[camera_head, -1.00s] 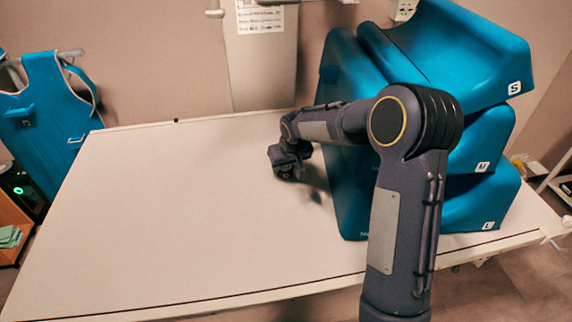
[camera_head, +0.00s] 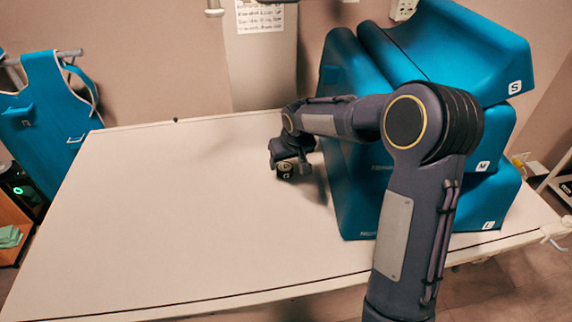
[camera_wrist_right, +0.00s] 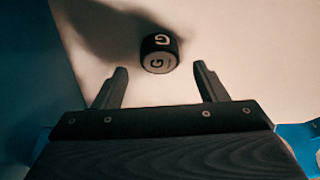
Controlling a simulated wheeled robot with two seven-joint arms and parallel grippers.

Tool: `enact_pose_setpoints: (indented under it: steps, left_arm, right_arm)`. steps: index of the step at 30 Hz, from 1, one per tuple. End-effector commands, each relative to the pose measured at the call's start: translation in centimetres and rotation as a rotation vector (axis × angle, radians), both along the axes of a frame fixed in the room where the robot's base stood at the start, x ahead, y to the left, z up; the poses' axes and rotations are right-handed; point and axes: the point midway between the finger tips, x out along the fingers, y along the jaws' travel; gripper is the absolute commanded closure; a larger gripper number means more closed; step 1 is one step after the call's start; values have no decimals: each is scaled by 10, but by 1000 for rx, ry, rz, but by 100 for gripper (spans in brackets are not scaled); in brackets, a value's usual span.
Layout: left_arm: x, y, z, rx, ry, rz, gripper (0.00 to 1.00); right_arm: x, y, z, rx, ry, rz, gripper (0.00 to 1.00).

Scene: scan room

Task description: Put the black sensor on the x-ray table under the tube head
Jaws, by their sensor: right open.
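The black sensor (camera_wrist_right: 158,53) is a small dark cylinder with pale G marks in the right wrist view. It is just beyond and between the fingertips of my right gripper (camera_wrist_right: 161,69), which is open and not closed on it. In the head view the sensor (camera_head: 286,168) shows as a small dark marked shape at my right gripper (camera_head: 293,158), left of the blue cushions. The pale x-ray table (camera_head: 180,230) spreads below. The tube head is not clearly in view. My left gripper is not in view.
Blue foam wedges (camera_head: 462,205) marked with letters are stacked on the table's right, close to my right arm. A blue apron (camera_head: 48,105) hangs at the left. The table's left and middle are clear.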

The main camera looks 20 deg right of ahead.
Motion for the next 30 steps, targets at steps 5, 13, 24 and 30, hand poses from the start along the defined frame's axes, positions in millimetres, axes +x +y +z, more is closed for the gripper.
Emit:
enact_pose_setpoints:
  steps: [5,13,24,30]
  left_arm:
    - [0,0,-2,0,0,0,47]
    - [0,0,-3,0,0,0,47]
    - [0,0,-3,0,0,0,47]
    - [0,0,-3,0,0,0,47]
  right_arm:
    - [-15,1,39,0,-6,0,34]
    - [-31,2,76,1,-3,0,34]
    - [-34,2,82,0,-1,0,34]
    - [-34,2,82,0,-1,0,34]
